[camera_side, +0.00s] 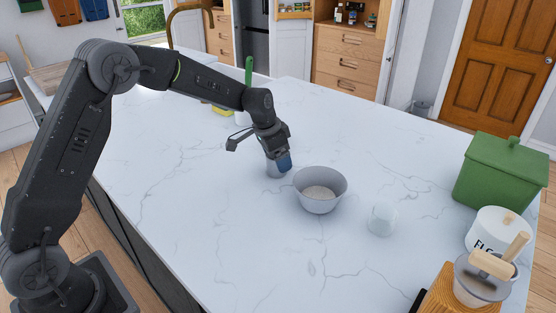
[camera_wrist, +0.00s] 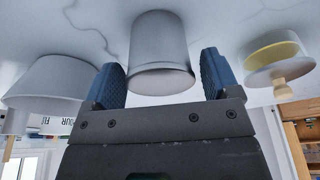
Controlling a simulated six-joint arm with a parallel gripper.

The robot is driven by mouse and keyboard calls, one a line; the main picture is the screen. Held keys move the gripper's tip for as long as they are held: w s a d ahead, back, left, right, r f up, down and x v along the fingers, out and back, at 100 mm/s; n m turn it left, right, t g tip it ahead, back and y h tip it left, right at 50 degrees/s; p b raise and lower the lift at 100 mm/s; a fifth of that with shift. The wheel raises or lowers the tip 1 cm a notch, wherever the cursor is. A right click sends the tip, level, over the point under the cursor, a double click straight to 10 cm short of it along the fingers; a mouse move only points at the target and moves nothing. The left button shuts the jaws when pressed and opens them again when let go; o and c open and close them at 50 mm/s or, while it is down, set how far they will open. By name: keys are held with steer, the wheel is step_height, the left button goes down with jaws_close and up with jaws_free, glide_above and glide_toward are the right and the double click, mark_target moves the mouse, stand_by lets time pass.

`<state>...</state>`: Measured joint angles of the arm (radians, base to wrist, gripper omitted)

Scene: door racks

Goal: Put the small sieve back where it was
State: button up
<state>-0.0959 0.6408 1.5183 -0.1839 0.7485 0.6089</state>
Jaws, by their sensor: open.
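My gripper (camera_side: 281,158) is open and low over the worktop, with blue finger pads. In the wrist view my gripper (camera_wrist: 166,78) has a plain grey cup-like cylinder (camera_wrist: 160,50) between its fingers, with gaps showing at the sides. This cylinder (camera_side: 274,170) stands left of the grey bowl in the side view, partly hidden by the gripper. A grey, round-rimmed piece with a wooden handle (camera_side: 480,284) is at the lower right, over a wooden block; it looks sieve-like. I cannot tell for sure which of these is the small sieve.
The grey bowl (camera_side: 320,181) with pale contents stands close right of my gripper. A flour canister (camera_side: 490,226) and green bin (camera_side: 502,178) stand at right. The front worktop is clear.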

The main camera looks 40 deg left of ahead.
steer(key=v, duration=0.9)
steer(key=shift+r, duration=0.4)
steer(key=s+d+r+n+t, duration=0.15)
steer(key=s+r, duration=0.25)
steer(key=s, duration=0.7)
steer(key=s+d+r+n, duration=0.2)
steer(key=s+r, duration=0.3)
steer(key=s, duration=0.7)
steer(key=s+f+n+t+y, duration=0.1)
steer(key=s+f, duration=0.3)
steer(key=s, duration=0.5)
steer(key=shift+d, duration=0.3)
